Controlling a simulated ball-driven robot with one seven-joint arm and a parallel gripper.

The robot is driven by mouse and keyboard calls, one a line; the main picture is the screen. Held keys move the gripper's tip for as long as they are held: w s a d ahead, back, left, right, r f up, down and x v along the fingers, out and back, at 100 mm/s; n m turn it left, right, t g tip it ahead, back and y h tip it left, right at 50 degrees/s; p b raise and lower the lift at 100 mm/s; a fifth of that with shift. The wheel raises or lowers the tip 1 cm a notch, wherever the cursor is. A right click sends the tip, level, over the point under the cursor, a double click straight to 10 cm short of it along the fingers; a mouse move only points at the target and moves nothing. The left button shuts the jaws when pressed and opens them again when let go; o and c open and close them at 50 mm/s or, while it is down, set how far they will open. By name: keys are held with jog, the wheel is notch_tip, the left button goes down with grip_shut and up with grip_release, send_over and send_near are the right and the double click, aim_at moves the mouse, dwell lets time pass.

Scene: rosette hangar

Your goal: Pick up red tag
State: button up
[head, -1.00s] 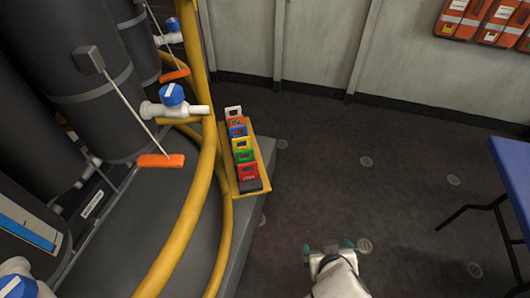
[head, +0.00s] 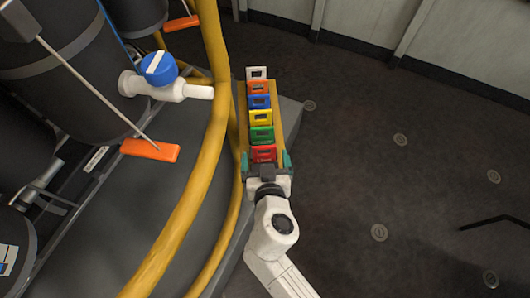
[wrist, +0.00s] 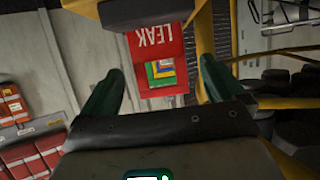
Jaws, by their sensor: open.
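The red tag (head: 263,154) is the nearest in a row of coloured tags on a yellow rack (head: 246,122). In the wrist view the red tag (wrist: 157,45) faces me, with the word LEAK upside down and a square window showing green, yellow and blue tags behind. My gripper (head: 265,163) is open at the near end of the rack. Its two green fingertips (wrist: 158,82) stand to the left and right of the red tag's lower part. I cannot tell how deep the tag is between them; no contact shows.
Green (head: 261,135), yellow (head: 261,117), blue (head: 259,102), orange (head: 258,88) and white (head: 257,73) tags stand close behind the red one. A yellow rail (head: 207,150) and a white valve with a blue knob (head: 160,80) are left.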

aim_at(263, 141)
jog(key=shift+f+x, duration=0.1)
jog(key=shift+x, duration=1.2)
jog(key=shift+f+x, duration=0.15)
jog(key=shift+x, duration=1.15)
jog(key=shift+s, duration=0.1)
jog(key=shift+c, duration=0.4)
jog(key=c, duration=0.9)
jog(key=shift+r, duration=0.1)
jog(key=shift+c, duration=0.2)
